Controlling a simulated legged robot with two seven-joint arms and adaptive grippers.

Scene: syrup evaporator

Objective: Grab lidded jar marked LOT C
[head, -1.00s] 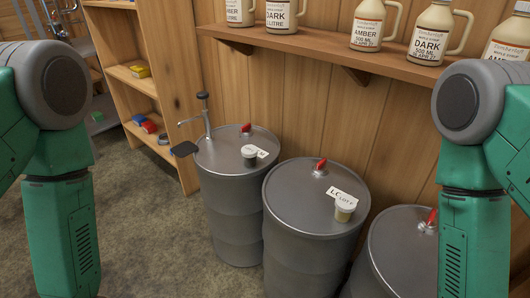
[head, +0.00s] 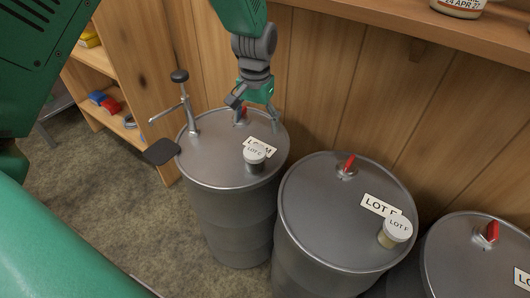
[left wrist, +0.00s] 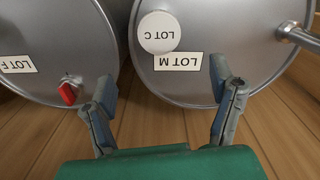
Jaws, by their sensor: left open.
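The lidded jar marked LOT C (head: 255,153) stands upright on the left drum (head: 218,165), partly covering a white drum label. In the left wrist view its round white lid (left wrist: 158,33) reads LOT C, beside the drum label LOT M (left wrist: 178,61). My left gripper (head: 254,116) reaches down from above, behind the jar at the drum's back side. In the left wrist view the gripper (left wrist: 163,84) is open, with nothing between its fingers; the jar lies beyond the fingertips. My right gripper is not in view.
A third drum (head: 455,260) is at right. A pump (head: 188,105) rises from the left drum. The wooden wall (head: 330,90) is close behind, with a shelf (head: 430,30) above.

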